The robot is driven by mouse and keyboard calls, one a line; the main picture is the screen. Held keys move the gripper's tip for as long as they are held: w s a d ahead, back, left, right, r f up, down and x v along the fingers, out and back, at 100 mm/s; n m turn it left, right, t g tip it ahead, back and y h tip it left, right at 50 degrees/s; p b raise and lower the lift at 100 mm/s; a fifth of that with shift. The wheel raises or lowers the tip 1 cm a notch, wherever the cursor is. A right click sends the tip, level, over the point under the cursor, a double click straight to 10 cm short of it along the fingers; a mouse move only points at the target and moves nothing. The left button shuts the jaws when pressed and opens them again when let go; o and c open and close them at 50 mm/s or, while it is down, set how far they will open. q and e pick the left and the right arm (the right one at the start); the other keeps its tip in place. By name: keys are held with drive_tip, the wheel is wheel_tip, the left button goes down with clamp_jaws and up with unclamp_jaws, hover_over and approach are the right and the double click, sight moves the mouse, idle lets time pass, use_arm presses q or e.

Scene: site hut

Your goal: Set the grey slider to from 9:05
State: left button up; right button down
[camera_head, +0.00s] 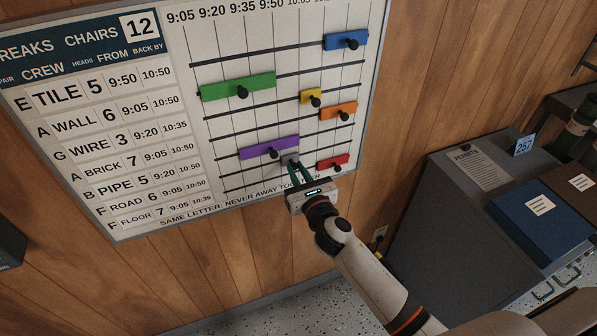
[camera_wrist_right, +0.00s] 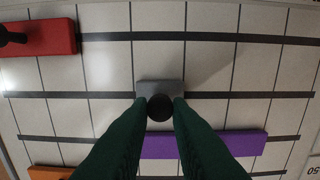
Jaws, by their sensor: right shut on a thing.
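The break board (camera_head: 100,225) hangs on the wood wall with a grid of dark rails under time headings starting at 9:05. The short grey slider (camera_wrist_right: 150,87) sits on the second rail from the bottom, around the middle of the grid, well right of the 9:05 column. My right gripper (camera_head: 295,165) is shut on its dark knob (camera_wrist_right: 160,107), with a green finger on each side. In the head view the fingers partly hide the slider. My left gripper is not in view.
The purple slider (camera_head: 258,150) is one rail above, mostly left of the grey one. The red slider (camera_head: 326,163) is one rail below, to the right. Orange (camera_head: 331,112), yellow (camera_head: 306,95), green (camera_head: 225,88) and blue (camera_head: 335,43) sliders sit higher. A grey cabinet (camera_head: 430,215) stands at right.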

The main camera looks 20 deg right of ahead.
drive_tip(key=a, duration=1.5)
drive_tip(key=shift+s+b, duration=0.3)
drive_tip(key=shift+b, duration=0.15)
drive_tip(key=shift+a, duration=0.1)
drive_tip(key=c, duration=1.3)
unclamp_jaws()
drive_tip(key=shift+a, duration=0.15)
drive_tip(key=shift+c, duration=0.2)
drive_tip(key=s+b, duration=0.1)
drive_tip(key=s, duration=1.1)
drive_tip(key=shift+d, duration=0.25)
